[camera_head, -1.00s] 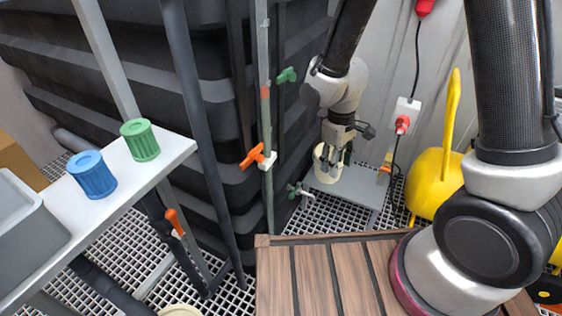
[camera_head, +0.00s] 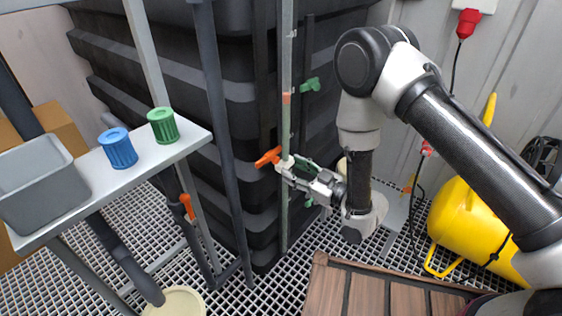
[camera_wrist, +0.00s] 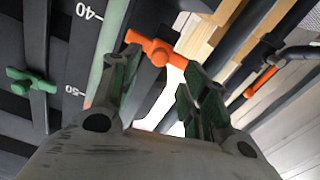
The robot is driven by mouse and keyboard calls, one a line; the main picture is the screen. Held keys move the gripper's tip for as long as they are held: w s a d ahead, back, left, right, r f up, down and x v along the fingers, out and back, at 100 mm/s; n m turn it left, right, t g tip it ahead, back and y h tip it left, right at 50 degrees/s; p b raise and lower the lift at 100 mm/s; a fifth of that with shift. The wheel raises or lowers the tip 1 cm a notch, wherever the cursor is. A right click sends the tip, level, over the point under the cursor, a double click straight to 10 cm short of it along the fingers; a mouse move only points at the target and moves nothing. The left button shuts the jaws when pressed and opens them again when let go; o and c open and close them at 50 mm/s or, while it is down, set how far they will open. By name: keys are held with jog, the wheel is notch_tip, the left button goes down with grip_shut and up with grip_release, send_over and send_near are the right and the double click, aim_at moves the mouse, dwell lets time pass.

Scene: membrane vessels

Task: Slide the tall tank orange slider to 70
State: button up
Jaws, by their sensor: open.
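My gripper (camera_head: 292,170) reaches the pole from the right, beside the slider. In the wrist view my gripper (camera_wrist: 158,64) is open, and the slider's orange handle (camera_wrist: 157,50) shows between and just beyond the fingertips. I cannot tell whether they touch it. Scale marks 40 and 50 (camera_wrist: 85,50) show at the upper left of the wrist view; 70 is not in view. A green handle (camera_wrist: 30,88) shows farther left there.
A white shelf (camera_head: 185,140) at left holds a grey bin (camera_head: 38,180), a blue cap (camera_head: 118,148) and a green cap (camera_head: 163,126). Another orange handle (camera_head: 187,206) is below it. A yellow container (camera_head: 470,225) stands at right. Wooden slats (camera_head: 335,290) lie in front.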

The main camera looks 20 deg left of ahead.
aim_at(278, 161)
jog(key=x, duration=0.7)
jog(key=shift+a, duration=0.2)
jog(key=shift+c, duration=0.4)
